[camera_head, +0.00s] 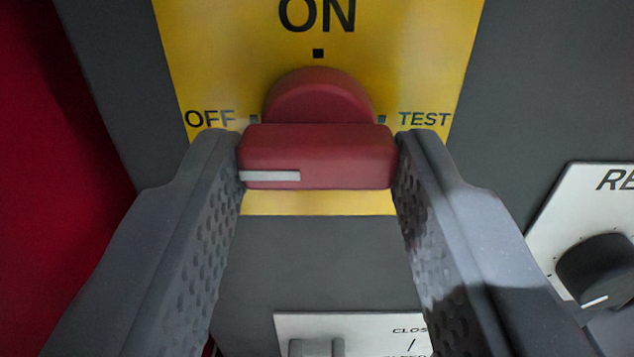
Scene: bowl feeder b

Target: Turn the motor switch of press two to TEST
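The motor switch (318,158) is a red rotary knob with a bar handle, on a yellow plate (420,60) marked ON at the top, OFF at the left and TEST at the right. The handle lies level, and its white pointer line is on the left half, towards OFF. My gripper (318,165) has one finger at each end of the handle. Both fingertips appear to touch the handle ends, so it looks shut on the handle. The press number is not in view.
A white plate with a black knob (598,268) is at the right, its label cut off. Another white plate (290,324), with a grey switch (317,347) and partly hidden lettering, is below. The panel (300,260) is dark grey. A red surface (50,150) fills the left edge.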

